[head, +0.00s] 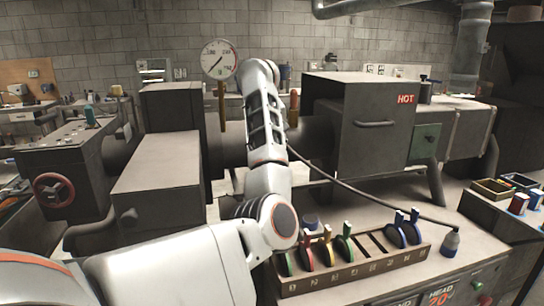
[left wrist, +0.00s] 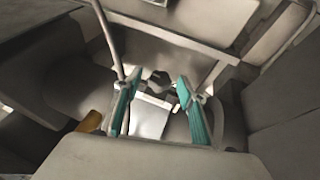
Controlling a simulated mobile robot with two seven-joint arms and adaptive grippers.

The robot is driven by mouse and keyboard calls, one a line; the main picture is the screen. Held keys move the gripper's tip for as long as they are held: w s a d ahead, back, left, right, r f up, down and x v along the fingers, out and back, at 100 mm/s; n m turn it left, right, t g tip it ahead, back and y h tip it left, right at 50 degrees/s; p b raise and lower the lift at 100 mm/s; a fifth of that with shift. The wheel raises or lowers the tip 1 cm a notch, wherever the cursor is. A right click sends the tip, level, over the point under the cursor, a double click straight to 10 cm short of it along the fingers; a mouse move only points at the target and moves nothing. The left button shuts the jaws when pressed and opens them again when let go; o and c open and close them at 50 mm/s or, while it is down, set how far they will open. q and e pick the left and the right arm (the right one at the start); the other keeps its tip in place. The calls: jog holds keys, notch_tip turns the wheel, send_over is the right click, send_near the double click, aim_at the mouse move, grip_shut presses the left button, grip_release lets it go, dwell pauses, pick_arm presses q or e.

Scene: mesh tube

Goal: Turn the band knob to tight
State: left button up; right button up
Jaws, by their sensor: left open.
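My left arm reaches up and away across the middle of the head view, and its gripper is hidden there behind the arm. In the left wrist view my left gripper (left wrist: 160,78) shows two teal fingers spread apart with nothing held between them. A small dark knob-like part (left wrist: 159,84) shows in the gap between the fingertips, seemingly beyond them. I cannot tell for sure whether it is the band knob, and no tight marking is readable. My right gripper is not in view.
A dial gauge (head: 220,60) stands behind the arm. A dark box marked HOT (head: 374,120) is to the right, with a hose running down to the bench. A rack (head: 352,268) of coloured discs sits in front. A red handwheel (head: 54,190) is at left.

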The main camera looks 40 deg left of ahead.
pick_arm(q)
jog(key=shift+w+a+f, duration=0.15)
jog(key=shift+w+f, duration=0.1)
jog(key=shift+f, duration=0.25)
jog(key=c, duration=1.1)
